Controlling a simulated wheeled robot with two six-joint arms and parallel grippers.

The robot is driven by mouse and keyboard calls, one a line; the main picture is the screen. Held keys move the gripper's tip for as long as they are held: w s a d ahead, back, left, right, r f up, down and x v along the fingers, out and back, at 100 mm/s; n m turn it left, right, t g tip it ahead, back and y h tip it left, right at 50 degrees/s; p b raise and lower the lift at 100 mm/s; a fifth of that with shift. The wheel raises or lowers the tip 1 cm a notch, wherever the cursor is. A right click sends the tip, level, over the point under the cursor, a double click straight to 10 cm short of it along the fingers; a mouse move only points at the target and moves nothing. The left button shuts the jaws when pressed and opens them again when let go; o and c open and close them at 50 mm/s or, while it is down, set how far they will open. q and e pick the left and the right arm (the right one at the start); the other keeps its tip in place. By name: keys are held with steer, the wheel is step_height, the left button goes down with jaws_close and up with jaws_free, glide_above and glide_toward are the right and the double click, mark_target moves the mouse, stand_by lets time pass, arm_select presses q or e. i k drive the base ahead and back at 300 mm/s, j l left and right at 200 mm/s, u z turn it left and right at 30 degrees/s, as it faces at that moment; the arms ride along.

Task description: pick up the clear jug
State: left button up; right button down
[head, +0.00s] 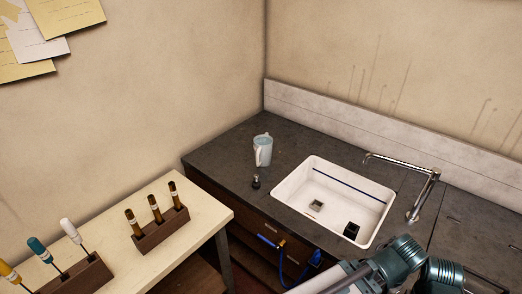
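The clear jug (262,151) stands upright on the dark counter, left of the sink and towards the back corner. It is pale and translucent, with its handle on the near left side. I cannot tell whether it holds anything. Part of one of my arms shows at the bottom right, in front of the sink. Its fingers are not visible. My other gripper is out of view. Nothing is touching the jug.
A white sink (294,207) with a dark block (351,230) inside and a chrome tap (424,195) is right of the jug. A small dark object (256,182) stands before the jug. A pale table (195,237) holds tool racks (160,232). A blue hose (281,262) hangs below the counter.

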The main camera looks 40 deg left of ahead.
mark_target(263, 154)
steer(key=u, duration=1.5)
steer(key=i+j+z, duration=0.25)
steer(key=i+z, duration=0.2)
steer(key=i, duration=0.15)
steer(key=i+j+z, duration=0.4)
steer(key=i, duration=0.15)
